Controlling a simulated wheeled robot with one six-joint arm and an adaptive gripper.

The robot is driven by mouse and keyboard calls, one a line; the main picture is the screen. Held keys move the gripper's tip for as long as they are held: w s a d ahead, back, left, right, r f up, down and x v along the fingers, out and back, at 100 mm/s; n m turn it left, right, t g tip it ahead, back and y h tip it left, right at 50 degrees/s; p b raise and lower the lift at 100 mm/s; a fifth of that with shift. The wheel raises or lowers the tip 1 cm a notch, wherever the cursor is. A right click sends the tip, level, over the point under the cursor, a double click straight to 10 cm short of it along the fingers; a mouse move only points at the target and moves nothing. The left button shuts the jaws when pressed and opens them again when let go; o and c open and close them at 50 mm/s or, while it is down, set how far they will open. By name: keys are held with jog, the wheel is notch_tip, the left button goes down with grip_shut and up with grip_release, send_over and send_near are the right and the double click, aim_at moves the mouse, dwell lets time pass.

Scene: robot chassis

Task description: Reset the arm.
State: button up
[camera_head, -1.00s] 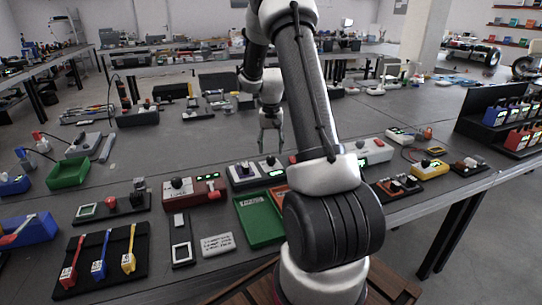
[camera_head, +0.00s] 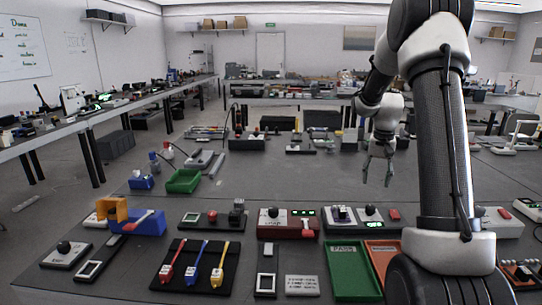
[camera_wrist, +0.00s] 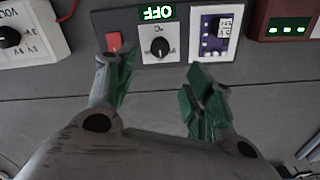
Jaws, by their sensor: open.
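My gripper (camera_head: 378,178) hangs fingers-down above the grey workbench (camera_head: 290,185), right of the picture's middle. In the wrist view its two green-padded fingers (camera_wrist: 160,95) are spread wide with nothing between them. Beyond the fingertips, in the wrist view, is a device with a black knob (camera_wrist: 159,47), a red switch (camera_wrist: 114,41) and a lit OFF display (camera_wrist: 157,13). My arm fills the right of the head view and hides part of the bench.
A green PASS tray (camera_head: 352,270) and an orange tray (camera_head: 384,252) lie at the front. Left of them are a black rack with red, blue and yellow probes (camera_head: 197,264) and a red device (camera_head: 287,222). A small green bin (camera_head: 184,181) sits farther back. The bench's middle is mostly clear.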

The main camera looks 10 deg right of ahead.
jog(key=s+a+r+n+t, duration=0.1)
jog(key=s+a+r+n, duration=0.1)
jog(key=s+a+r, duration=0.3)
jog(key=s+a+r+n+t, duration=0.2)
jog(key=s+a+r, duration=0.3)
jog(key=s, duration=0.9)
jog(key=s+a+r+n+t, duration=0.1)
jog(key=s+a+r+n, duration=0.2)
jog(key=s+a+r, duration=0.2)
jog(key=shift+s+a, duration=1.5)
jog(key=shift+s, duration=0.9)
